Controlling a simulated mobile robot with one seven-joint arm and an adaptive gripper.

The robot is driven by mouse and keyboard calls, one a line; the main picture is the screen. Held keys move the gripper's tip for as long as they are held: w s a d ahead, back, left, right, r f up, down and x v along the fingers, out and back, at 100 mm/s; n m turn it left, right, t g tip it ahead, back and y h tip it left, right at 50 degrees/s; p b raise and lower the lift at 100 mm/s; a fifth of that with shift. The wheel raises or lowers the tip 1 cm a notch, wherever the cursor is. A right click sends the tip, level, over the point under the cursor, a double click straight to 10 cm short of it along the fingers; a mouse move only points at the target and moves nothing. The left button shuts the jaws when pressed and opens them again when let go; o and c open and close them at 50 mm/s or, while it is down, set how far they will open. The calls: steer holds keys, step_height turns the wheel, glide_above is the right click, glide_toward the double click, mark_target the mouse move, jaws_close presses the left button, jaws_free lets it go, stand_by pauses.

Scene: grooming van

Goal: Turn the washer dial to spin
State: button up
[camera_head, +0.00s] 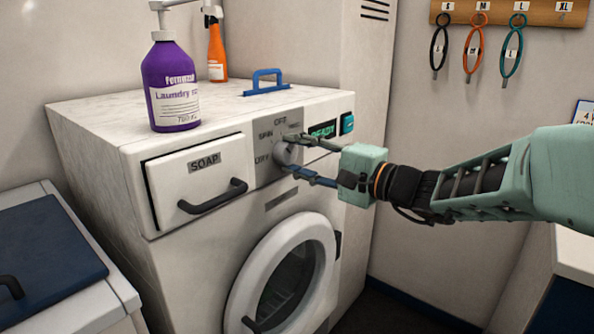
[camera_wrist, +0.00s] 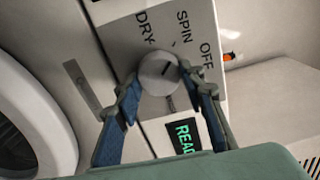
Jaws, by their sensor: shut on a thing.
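The white washer (camera_head: 213,242) stands in the middle of the head view. Its round grey dial (camera_head: 286,153) sits on a grey panel marked OFF, SPIN and DRY, and it also shows in the wrist view (camera_wrist: 158,76). My gripper (camera_head: 292,155) reaches in from the right, with one finger above and one below the dial. In the wrist view its fingers (camera_wrist: 159,82) are closed against opposite sides of the dial. A short dark mark shows on the dial's face in the wrist view; I cannot tell surely which label it points at.
A green READY display (camera_head: 323,130) is right of the dial, near my upper finger. The soap drawer (camera_head: 170,185) with a dark handle is to the left, the round door (camera_head: 327,236) below. A purple laundry bottle (camera_head: 165,90) and a blue handled item (camera_head: 266,88) stand on top.

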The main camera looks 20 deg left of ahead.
steer(key=shift+n+b, duration=0.3)
steer(key=o, duration=1.2)
steer(key=shift+c, duration=0.2)
steer(key=v, duration=1.2)
